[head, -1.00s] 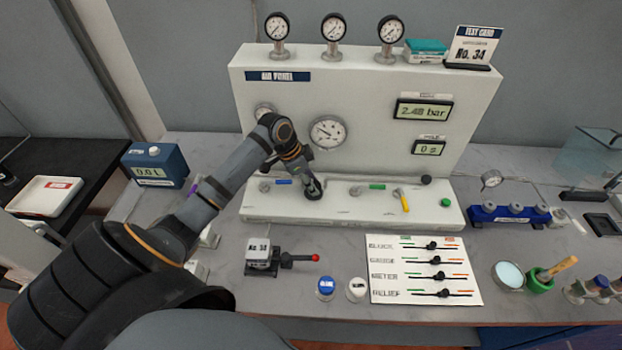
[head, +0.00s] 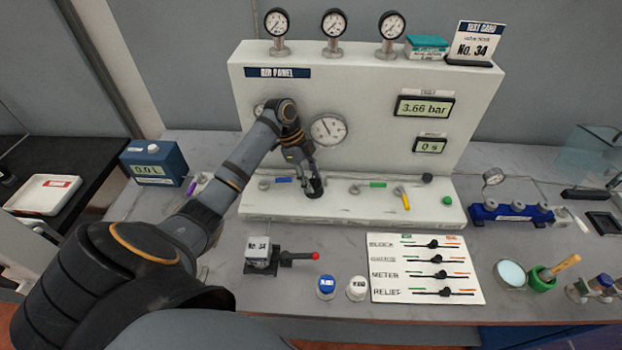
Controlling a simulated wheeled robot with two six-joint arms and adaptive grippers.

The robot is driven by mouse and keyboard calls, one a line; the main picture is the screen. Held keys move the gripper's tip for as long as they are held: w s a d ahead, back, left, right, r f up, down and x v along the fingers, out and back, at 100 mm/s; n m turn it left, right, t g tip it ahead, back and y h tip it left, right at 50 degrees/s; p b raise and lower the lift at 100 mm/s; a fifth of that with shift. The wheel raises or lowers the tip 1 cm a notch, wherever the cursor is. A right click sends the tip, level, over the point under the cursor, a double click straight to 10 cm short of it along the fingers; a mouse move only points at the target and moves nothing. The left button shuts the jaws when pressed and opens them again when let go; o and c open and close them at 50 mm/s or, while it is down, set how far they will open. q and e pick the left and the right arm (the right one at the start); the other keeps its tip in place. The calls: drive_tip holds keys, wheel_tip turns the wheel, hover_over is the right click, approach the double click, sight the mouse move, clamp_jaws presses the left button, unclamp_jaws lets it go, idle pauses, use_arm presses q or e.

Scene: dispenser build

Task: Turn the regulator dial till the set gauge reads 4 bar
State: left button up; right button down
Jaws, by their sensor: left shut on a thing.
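The white air panel (head: 380,150) stands at the back of the bench. My left gripper (head: 314,184) points down at the panel's lower ledge and is shut on the dark regulator dial (head: 315,189), which it partly hides. The larger round gauge (head: 328,129) is on the panel face just right of my arm, its needle pointing up and left. A smaller gauge (head: 259,110) is partly hidden behind my arm. The digital display (head: 424,108) reads 3.66 bar. My right gripper is not in view.
Three gauges (head: 333,24) stand on top of the panel. Valve levers, one yellow (head: 405,200), lie right of the dial on the ledge. A numbered valve block (head: 262,254) with a red-tipped lever, two caps and a slider card (head: 425,298) lie in front.

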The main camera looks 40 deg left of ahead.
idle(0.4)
use_arm(q)
drive_tip(key=o, duration=1.1)
drive_tip(key=shift+o, duration=0.2)
wheel_tip(320, 180, up, 10)
drive_tip(key=shift+f, duration=0.15)
